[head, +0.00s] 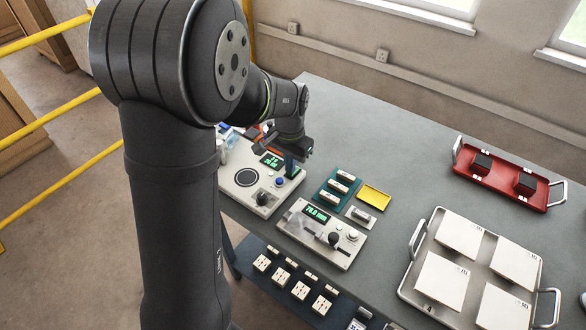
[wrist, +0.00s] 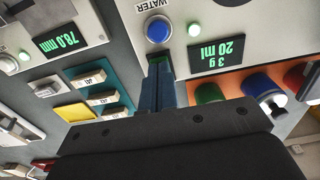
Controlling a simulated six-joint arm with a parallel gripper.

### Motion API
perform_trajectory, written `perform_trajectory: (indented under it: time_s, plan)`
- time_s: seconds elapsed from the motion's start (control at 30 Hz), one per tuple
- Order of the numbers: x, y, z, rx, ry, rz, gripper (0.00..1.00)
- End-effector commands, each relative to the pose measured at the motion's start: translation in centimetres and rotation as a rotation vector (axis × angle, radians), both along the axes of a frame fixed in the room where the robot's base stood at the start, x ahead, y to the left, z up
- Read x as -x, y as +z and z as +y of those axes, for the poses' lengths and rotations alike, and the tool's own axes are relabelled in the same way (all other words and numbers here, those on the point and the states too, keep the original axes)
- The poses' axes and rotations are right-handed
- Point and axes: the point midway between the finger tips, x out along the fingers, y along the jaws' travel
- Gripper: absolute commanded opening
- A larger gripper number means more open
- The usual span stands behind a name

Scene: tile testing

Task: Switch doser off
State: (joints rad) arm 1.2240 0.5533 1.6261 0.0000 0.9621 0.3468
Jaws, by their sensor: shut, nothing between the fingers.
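The doser (head: 240,195) is a pale box at the table's near left edge, with a dark ring, a black knob (head: 262,197), a blue button (head: 280,182) and a lit green display (head: 271,160). In the wrist view its panel (wrist: 229,13) shows upside down, with the blue WATER button (wrist: 158,30), a glowing green light (wrist: 194,30) and a display (wrist: 215,50) reading 3 g and 20 ml. My gripper (head: 290,170) is shut and empty, its blue fingers (wrist: 155,68) pointing down by the doser's far right side, close to the blue button. I cannot tell whether they touch the panel.
A second pale device (head: 322,240) with a display reading 78.0 mm stands to the right. A teal tray (head: 328,200) of labelled pieces and a yellow tray (head: 374,197) lie behind it. An orange rack (wrist: 235,80) with coloured cylinders adjoins the doser. The table's back middle is clear.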

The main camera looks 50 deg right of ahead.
Motion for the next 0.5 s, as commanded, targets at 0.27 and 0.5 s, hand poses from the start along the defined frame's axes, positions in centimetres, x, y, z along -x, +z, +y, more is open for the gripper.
perform_trajectory:
  time_s: [0.27,0.5]
  plan:
    - [0.01,-0.46,0.02,-0.001,0.000,0.000,0.00]
    - [0.00,-0.31,-0.01,0.001,0.000,0.000,0.00]
